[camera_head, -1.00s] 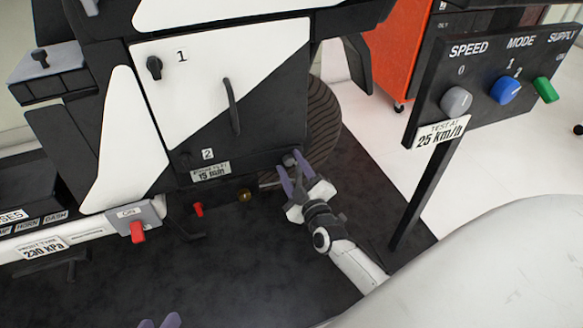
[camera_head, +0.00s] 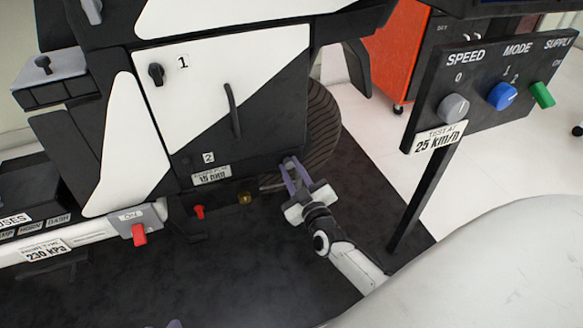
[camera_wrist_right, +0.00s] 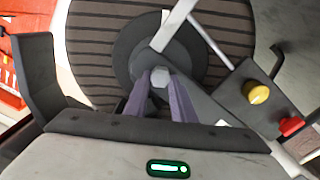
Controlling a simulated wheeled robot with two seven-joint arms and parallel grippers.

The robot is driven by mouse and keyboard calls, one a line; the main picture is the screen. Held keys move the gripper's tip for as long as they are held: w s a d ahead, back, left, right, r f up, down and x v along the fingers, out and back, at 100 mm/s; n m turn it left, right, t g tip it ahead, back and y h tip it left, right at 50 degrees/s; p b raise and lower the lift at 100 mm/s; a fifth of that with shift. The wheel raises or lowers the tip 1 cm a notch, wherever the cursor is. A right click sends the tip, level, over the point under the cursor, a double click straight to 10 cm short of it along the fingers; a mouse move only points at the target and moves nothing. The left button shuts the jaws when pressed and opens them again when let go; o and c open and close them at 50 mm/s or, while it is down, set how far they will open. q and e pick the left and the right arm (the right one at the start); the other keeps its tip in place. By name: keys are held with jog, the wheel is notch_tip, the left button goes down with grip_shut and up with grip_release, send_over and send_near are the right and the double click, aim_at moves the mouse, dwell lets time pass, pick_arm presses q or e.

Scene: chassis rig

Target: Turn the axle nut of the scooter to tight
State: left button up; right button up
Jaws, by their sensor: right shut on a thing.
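The axle nut (camera_wrist_right: 160,76) is a small grey hex piece at the centre of the scooter's rear wheel (camera_head: 322,125). My right gripper (camera_head: 292,166) reaches it from the front. In the right wrist view its two purple fingers (camera_wrist_right: 161,84) are shut on the nut, one on each side. The fingers partly cover the nut in the head view. Of my left gripper, only a purple fingertip (camera_head: 174,324) shows at the bottom edge; its opening is cut off.
A yellow knob (camera_head: 245,198) and a red knob (camera_head: 199,212) sit left of my right gripper; both also show in the wrist view. The control board (camera_head: 490,90) stands on a post at right.

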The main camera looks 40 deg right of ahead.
jog(key=m, duration=0.3)
jog(key=shift+p, duration=0.3)
jog(key=m, duration=0.2)
jog(key=shift+m, duration=0.3)
jog(key=m, duration=0.2)
jog(key=shift+d+m, duration=0.1)
jog(key=shift+m, duration=1.4)
pick_arm(q)
jog(key=shift+a+f, duration=0.35)
jog(key=shift+f, duration=0.1)
pick_arm(e)
jog(key=shift+s+m, duration=0.1)
jog(key=shift+m, duration=0.3)
pick_arm(q)
jog(key=shift+r, duration=0.15)
pick_arm(e)
jog(key=shift+f, duration=0.1)
jog(key=o, duration=0.9)
pick_arm(q)
jog(key=shift+f, duration=0.2)
pick_arm(e)
jog(key=shift+o, duration=0.8)
jog(key=shift+d, duration=0.1)
